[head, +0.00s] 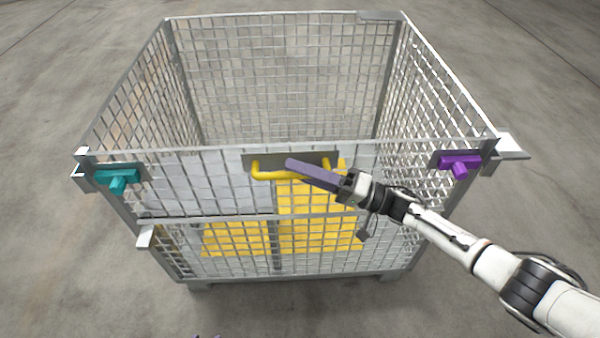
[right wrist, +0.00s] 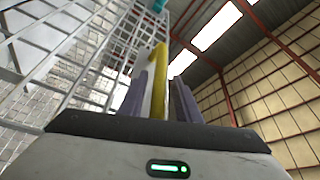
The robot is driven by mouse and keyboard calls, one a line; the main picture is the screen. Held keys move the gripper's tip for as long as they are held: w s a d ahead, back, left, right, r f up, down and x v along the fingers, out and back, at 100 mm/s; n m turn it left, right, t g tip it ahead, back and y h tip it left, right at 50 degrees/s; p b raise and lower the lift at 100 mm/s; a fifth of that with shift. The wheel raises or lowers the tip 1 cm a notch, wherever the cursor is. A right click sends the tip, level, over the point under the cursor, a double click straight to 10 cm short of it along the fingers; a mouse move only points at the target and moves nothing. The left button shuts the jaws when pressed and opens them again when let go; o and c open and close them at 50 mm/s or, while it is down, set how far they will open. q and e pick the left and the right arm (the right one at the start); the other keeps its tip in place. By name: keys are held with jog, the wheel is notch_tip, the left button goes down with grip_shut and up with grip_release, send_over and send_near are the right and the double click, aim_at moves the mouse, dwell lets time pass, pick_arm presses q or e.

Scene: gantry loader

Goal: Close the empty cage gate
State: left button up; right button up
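The wire-mesh cage (head: 165,60) stands in front of me and holds no loads. Its upper front gate (head: 215,195) looks upright or nearly so between the corner posts; I cannot tell if it is flush. The yellow handle (head: 268,176) is on a grey plate at the gate's top middle. My right gripper (head: 290,164) is at this handle. In the right wrist view the yellow bar (right wrist: 159,85) lies between the two purple fingers, with gaps beside it. A dark sliver at the head view's bottom edge may be my left gripper (head: 207,336).
A teal latch (head: 118,178) is on the left front post and a purple latch (head: 460,163) on the right front post. Yellow and pale grey areas show through the front mesh. The concrete floor (head: 70,280) around the cage is clear.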

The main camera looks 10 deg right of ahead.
jog(key=shift+s+f, duration=0.1)
jog(key=shift+f, duration=0.05)
jog(key=shift+s+d+f, duration=0.2)
jog(key=shift+s+d, duration=0.05)
jog(key=shift+d, duration=0.2)
jog(key=b+v, duration=0.1)
jog(key=v, duration=0.8)
jog(key=shift+r, duration=0.15)
jog(key=shift+d, duration=0.15)
jog(key=s+a+f+m+t+h, duration=0.1)
jog(key=s+a+f+t+h, duration=0.5)
jog(key=f, duration=0.3)
jog(key=s+d+f+n+g+h, duration=0.2)
jog(key=s+f+g+h, duration=0.1)
jog(key=s, duration=0.5)
jog(key=s+d+f+n+g+h, duration=0.1)
jog(key=s+d+f+g+h, duration=0.2)
jog(key=s+f+h, duration=0.3)
jog(key=s+f+g, duration=0.1)
jog(key=s, duration=0.1)
jog(key=shift+s+n, duration=0.35)
jog(key=shift+n, duration=0.05)
jog(key=shift+f, duration=0.1)
